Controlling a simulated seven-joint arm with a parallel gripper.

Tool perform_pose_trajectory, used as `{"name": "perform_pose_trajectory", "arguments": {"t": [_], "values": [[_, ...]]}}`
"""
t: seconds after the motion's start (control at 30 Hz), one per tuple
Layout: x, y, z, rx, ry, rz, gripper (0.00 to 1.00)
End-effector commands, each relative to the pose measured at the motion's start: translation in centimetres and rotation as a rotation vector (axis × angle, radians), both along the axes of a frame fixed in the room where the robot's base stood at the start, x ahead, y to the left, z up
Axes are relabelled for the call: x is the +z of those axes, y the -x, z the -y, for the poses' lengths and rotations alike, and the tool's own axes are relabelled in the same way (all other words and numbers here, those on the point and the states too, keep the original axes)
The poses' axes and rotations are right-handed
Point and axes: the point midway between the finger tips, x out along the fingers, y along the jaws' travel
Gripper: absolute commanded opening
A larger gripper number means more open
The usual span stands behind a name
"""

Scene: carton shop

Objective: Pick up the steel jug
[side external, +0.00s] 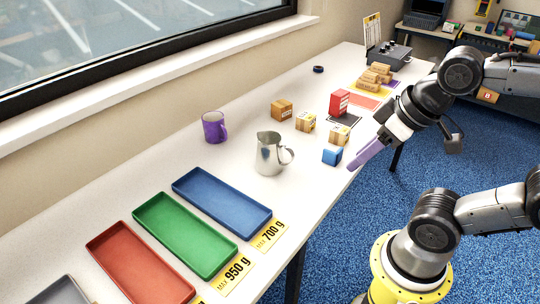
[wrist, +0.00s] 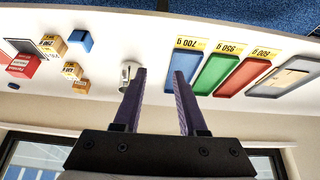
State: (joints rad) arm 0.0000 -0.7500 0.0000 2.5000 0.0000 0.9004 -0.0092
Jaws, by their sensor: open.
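The steel jug (side external: 268,155) stands upright on the white table, its handle towards the right of the side view. It also shows in the wrist view (wrist: 126,74), beside the left finger, which hides part of it. My gripper (side external: 358,160) is open and empty, with purple fingers. In the side view it is to the right of the jug, near the table's front edge and apart from it. The wrist view shows both fingers spread (wrist: 160,73) with nothing between them.
Blue (side external: 222,203), green (side external: 184,236) and red (side external: 140,263) trays lie to the left. Bare table surrounds the jug.

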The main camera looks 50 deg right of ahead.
Motion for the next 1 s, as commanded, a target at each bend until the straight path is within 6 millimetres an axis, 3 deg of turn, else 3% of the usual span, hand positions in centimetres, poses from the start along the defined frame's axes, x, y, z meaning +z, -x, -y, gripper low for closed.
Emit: {"name": "perform_pose_trajectory", "arguments": {"t": [0.1,0.23,0.47,0.73,1.0], "values": [[-0.3,0.8,0.5,0.057,0.054,-0.040,0.41],[0.5,1.3,2.9,0.170,0.223,-0.140,0.41],[0.9,-0.3,6.8,0.402,0.491,-0.460,0.41],[0.9,-5.8,9.7,0.712,0.791,-0.899,0.41],[-1.5,-13.6,8.8,0.998,1.083,-1.305,0.41]]}}
